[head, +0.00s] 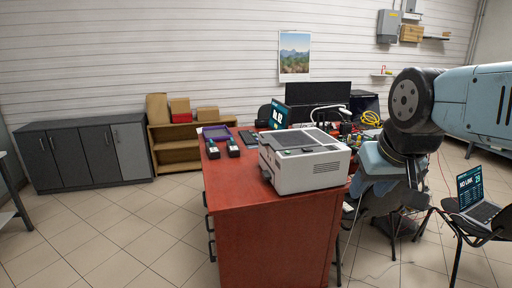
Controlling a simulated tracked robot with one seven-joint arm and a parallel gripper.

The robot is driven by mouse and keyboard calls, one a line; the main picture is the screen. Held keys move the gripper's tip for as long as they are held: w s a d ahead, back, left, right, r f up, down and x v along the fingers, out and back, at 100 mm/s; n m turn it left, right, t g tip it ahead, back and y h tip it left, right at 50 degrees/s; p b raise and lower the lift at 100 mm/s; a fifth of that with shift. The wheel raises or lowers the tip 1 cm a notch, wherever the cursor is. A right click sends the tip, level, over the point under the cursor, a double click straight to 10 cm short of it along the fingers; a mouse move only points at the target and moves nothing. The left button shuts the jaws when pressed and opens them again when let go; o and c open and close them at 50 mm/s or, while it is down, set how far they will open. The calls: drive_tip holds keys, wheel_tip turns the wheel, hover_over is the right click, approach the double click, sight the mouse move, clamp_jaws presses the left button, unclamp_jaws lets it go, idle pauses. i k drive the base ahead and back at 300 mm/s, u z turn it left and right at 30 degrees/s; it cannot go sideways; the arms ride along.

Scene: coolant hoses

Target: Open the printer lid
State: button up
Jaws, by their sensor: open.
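The printer (308,172) is a light grey box on the near right part of the red desk. Its lid (300,139) is the darker panel on top and looks closed, lying flat. My arm comes in from the right, and its lower part passes close beside the printer's right side in the picture. I cannot make out the fingers of my gripper in this view. Nothing lies on the lid that I can see.
The red desk (262,225) also carries a purple tray (217,132), two small dark devices (223,147), an open laptop (277,114) and clutter behind the printer. A chair with another laptop (478,197) stands at right. The tiled floor at left is clear.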

sight(286, 140)
drive_tip(key=u, duration=0.9)
drive_tip(key=i, duration=1.7)
